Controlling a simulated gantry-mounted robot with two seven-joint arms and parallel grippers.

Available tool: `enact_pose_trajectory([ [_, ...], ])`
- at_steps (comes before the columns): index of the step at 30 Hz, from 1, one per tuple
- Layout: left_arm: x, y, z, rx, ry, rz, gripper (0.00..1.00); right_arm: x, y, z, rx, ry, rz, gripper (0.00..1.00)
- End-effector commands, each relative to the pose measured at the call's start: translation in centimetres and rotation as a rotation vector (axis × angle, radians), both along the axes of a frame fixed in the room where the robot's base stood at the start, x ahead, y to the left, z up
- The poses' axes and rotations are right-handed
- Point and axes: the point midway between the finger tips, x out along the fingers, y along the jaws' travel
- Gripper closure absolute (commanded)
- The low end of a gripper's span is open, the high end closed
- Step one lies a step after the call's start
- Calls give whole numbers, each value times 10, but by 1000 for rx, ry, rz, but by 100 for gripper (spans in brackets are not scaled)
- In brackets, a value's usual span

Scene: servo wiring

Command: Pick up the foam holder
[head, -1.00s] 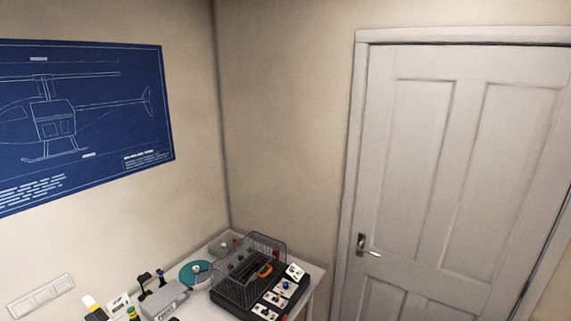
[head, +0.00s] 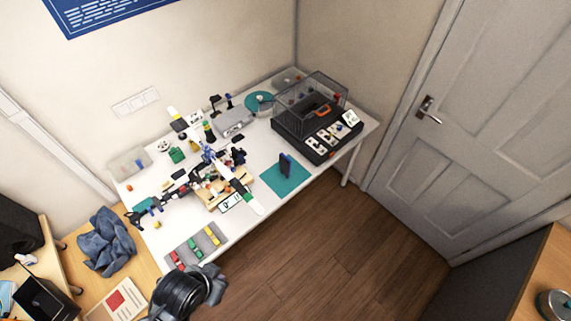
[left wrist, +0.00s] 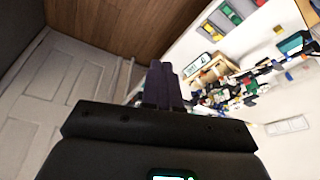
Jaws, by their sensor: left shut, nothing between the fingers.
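A grey slab (head: 198,247) with red, green and yellow pieces lies at the table's front left corner. It may be the foam holder; I cannot tell for sure. In the left wrist view the slab (left wrist: 228,16) shows at the top right with its coloured pieces. My left gripper (left wrist: 163,84) shows dark fingers closed together with nothing between them, apart from the table things. In the head view, a black part of my arm is at the bottom, in front of the table, and its fingertips are not clear. My right gripper is not in view.
A wooden desk stands at left. The floor in front is clear.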

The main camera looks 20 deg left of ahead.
Motion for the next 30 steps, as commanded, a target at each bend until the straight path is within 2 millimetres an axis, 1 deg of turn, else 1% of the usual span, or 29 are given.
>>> enact_pose_trajectory([
  [14,0,0,0,0,0,0,100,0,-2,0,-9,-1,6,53],
  [15,0,0,0,0,0,0,98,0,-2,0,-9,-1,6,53],
  [17,0,0,0,0,0,0,89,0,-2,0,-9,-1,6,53],
  [30,0,0,0,0,0,0,22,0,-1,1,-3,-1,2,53],
])
